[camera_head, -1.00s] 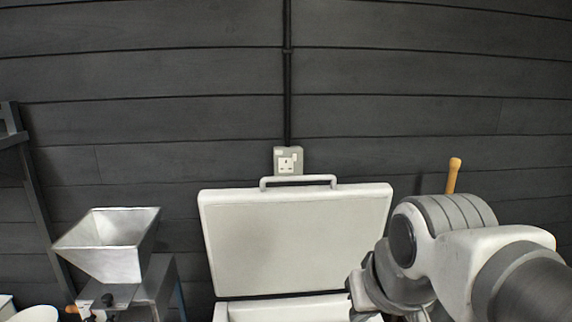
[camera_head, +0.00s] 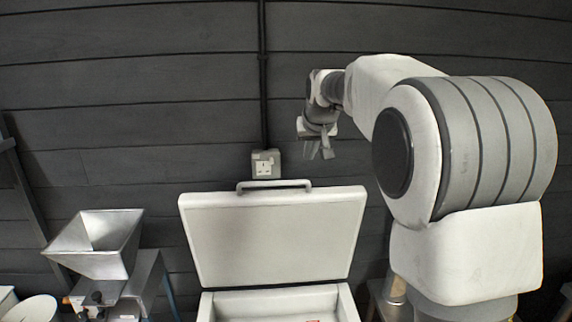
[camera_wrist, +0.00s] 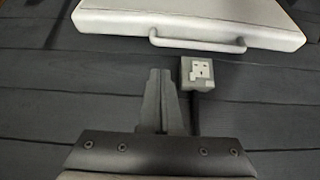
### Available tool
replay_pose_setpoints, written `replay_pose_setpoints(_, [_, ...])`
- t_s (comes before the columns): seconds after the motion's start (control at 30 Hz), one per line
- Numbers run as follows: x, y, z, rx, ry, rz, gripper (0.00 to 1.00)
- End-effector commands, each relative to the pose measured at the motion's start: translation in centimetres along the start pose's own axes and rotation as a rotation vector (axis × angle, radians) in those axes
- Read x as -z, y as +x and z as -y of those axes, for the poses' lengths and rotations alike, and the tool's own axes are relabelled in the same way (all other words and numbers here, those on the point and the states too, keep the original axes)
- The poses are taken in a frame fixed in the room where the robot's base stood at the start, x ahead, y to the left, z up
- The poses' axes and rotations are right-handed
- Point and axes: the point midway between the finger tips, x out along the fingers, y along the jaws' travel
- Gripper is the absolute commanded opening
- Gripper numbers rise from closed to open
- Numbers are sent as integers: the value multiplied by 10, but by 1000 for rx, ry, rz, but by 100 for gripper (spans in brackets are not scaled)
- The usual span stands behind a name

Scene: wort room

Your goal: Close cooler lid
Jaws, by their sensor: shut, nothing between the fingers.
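The cooler lid (camera_head: 272,240) is a pale grey panel standing open and nearly upright, with a bar handle (camera_head: 274,186) along its top edge. The lid also shows at the top of the wrist view (camera_wrist: 200,20), with its handle (camera_wrist: 198,44) towards me. Below the lid is the white cooler body (camera_head: 208,306), only its upper part in view, with a small reddish thing inside. My gripper (camera_head: 319,150) is shut and empty, above the lid's top right part and apart from it. In the wrist view my closed fingers (camera_wrist: 160,85) point towards the lid edge, short of the handle.
A wall socket (camera_head: 264,164) with a vertical cable is on the dark plank wall behind the lid. A metal hopper mill (camera_head: 98,245) stands left of the cooler. A white bowl (camera_head: 30,309) is at lower left. The space above the lid is open.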

Motion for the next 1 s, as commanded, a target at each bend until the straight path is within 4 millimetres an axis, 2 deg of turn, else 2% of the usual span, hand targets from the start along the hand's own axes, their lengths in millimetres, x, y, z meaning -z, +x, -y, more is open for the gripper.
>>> replay_pose_setpoints(0.03, [13,8,2,-3,-3,-3,0])
replay_pose_setpoints(0.1, [24,19,4,-5,-7,-11,0])
replay_pose_setpoints(0.3, [41,38,9,-8,-15,-26,0])
replay_pose_setpoints(0.57, [43,63,9,-10,-16,-25,0])
replay_pose_setpoints(1.0, [45,141,9,-9,-16,-25,0])
